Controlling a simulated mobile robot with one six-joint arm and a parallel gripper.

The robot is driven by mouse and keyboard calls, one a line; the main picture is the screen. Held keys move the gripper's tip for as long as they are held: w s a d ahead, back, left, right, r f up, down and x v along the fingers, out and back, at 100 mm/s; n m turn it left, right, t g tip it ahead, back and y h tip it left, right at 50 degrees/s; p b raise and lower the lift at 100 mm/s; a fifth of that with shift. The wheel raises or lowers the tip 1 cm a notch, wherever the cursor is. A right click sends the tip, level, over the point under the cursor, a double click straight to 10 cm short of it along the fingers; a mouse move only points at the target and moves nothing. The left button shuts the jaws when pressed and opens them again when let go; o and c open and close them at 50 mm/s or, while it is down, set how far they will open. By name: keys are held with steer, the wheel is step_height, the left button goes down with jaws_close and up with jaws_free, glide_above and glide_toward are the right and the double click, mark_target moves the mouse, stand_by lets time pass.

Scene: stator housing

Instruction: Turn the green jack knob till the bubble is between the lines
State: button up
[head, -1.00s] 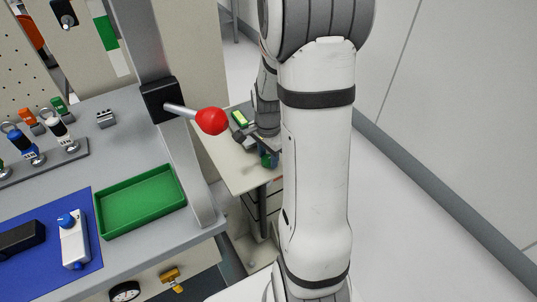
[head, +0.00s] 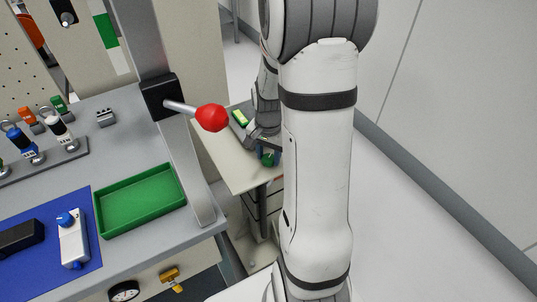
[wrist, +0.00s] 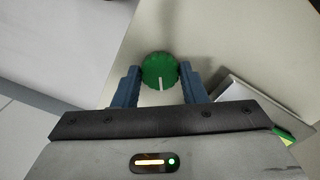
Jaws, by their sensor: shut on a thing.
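The green jack knob (wrist: 160,70) is round with a ribbed rim and a white pointer line that points toward my gripper's palm in the wrist view. My gripper (wrist: 161,78) has its two blue fingers on either side of the knob and is shut on it. In the head view the knob (head: 267,159) shows small and partly hidden below my gripper, beside my arm. A grey block with a yellow-green vial (head: 240,117) lies on the small table just left of my gripper. The bubble and its lines are too small to make out.
The small pale table (head: 228,165) stands beyond the grey workbench (head: 150,245). A green tray (head: 140,200) lies on the bench. Open floor is at the right.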

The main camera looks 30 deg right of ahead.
mark_target(268, 158)
steer(key=n, duration=0.5)
steer(key=shift+n, duration=0.3)
steer(key=n, duration=0.5)
steer(key=shift+b, duration=0.35)
steer(key=shift+n, duration=0.3)
steer(key=o, duration=1)
steer(key=shift+r, duration=0.1)
step_height(268, 158, up, 8)
steer(key=shift+f+p, duration=0.2)
steer(key=shift+p, duration=0.15)
